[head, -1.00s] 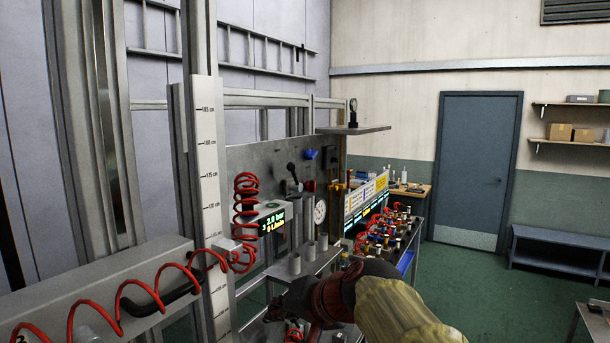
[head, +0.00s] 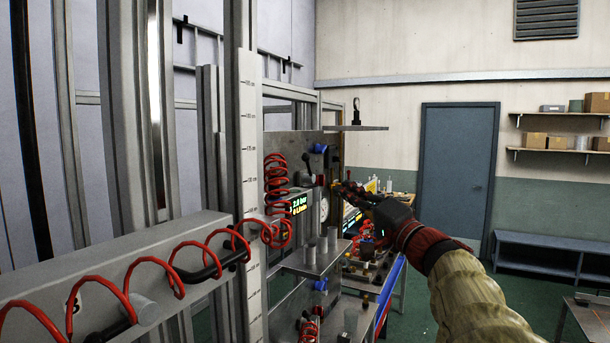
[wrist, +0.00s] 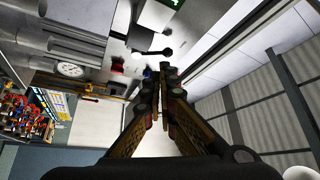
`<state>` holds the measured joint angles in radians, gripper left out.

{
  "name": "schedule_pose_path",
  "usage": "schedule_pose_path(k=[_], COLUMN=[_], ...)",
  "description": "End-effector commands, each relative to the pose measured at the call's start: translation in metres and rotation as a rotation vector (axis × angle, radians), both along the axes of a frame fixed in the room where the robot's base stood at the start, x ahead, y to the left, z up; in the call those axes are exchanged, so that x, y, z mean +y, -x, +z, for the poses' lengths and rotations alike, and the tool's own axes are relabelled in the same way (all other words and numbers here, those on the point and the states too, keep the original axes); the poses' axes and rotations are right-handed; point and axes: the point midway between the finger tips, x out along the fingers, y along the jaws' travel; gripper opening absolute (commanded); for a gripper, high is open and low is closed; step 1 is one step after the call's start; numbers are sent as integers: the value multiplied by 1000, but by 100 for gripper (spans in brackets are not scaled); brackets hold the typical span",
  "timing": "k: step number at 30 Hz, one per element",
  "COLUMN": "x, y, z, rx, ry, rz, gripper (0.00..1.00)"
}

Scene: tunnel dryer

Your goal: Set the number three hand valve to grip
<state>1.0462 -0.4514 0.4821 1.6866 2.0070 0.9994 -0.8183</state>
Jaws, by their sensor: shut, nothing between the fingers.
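A grey metal panel (head: 290,142) carries a black hand lever (head: 306,158) with a blue part (head: 320,149) beside it. A lit green display (head: 299,204) is lower on the panel; its reading includes "bar". In the wrist view the black lever (wrist: 152,51) and a small blue part (wrist: 148,73) lie just beyond my fingertips. My gripper (head: 340,185) is shut and empty in front of the panel; in the wrist view its fingers (wrist: 168,75) meet. I cannot tell whether it touches anything. Valve number and position markings are not legible.
A coiled red hose (head: 277,190) hangs left of the panel. A round gauge (wrist: 70,69) and grey cylinders (head: 322,242) are nearby. A measuring post (head: 250,200) stands at left. A shelf (head: 356,128) projects above my gripper. Open floor lies to the right.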

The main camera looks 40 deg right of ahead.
Motion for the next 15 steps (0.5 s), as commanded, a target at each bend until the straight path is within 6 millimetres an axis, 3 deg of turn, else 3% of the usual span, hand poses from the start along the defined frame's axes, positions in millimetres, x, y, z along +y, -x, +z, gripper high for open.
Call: schedule_pose_path(k=[10,15], x=[-1,-2], y=[0,-10], z=[2,5], rx=[-6,-7], ry=[1,1], rz=[-2,2], gripper=[0,0])
